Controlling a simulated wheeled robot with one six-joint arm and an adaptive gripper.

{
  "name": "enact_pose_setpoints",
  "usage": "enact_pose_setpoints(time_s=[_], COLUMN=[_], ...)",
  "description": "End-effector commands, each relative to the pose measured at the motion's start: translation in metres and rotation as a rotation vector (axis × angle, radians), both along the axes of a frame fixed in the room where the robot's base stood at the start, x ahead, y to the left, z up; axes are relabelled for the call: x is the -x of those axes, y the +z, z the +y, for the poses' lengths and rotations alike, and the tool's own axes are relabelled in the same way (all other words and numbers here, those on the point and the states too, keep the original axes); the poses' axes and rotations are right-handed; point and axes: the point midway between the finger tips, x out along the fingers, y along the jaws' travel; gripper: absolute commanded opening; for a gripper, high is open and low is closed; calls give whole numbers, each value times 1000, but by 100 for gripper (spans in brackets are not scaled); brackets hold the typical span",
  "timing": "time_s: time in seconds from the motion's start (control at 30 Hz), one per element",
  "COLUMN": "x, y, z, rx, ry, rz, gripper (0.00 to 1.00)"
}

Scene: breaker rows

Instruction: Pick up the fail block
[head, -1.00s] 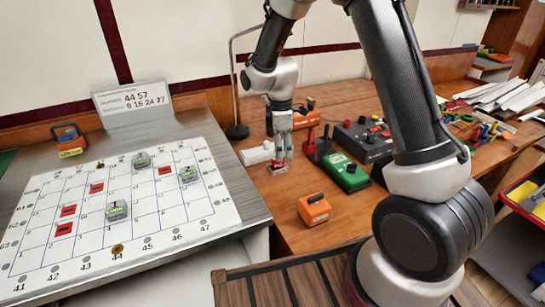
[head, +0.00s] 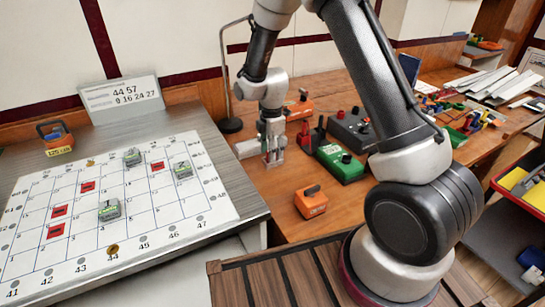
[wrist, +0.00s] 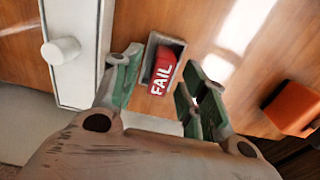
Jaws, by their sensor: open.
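The fail block (wrist: 163,78) is a small block with a red face lettered FAIL in white and a grey body. In the wrist view it lies on the wooden bench, between the two green-padded fingers of my gripper (wrist: 163,68). The fingers are open, with a gap on either side of the block. In the head view my gripper (head: 272,158) points straight down at the bench, and the block is hidden behind it.
A white box with a round knob (wrist: 75,70) stands close to the left finger. An orange block (head: 311,202) sits nearer on the bench. A green box (head: 338,163) stands to the right. The gridded board (head: 130,215) holds red and grey blocks.

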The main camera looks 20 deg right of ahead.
Motion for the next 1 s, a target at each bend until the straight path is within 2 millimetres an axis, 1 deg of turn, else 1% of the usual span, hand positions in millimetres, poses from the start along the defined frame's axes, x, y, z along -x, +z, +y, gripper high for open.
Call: enact_pose_setpoints(time_s=[0.03, 0.1, 0.3, 0.37, 0.4, 0.53, 0.87, 0.97, 1.0], x=[0, 0, 0, 0, 0, 0, 0, -1, -1], y=[-5, -7, -7, -7, -7, -7, -6, 4, 11], z=[0, 0, 0, 0, 0, 0, 0, 0, 0], rx=[0, 0, 0, 0, 0, 0, 0, -1, -2], ry=[0, 0, 0, 0, 0, -1, 0, 0, 0], rz=[2, 0, -1, -1, 0, 0, -1, -3, -5], gripper=[43, 43, 43, 32, 25, 1, 0, 0, 0])
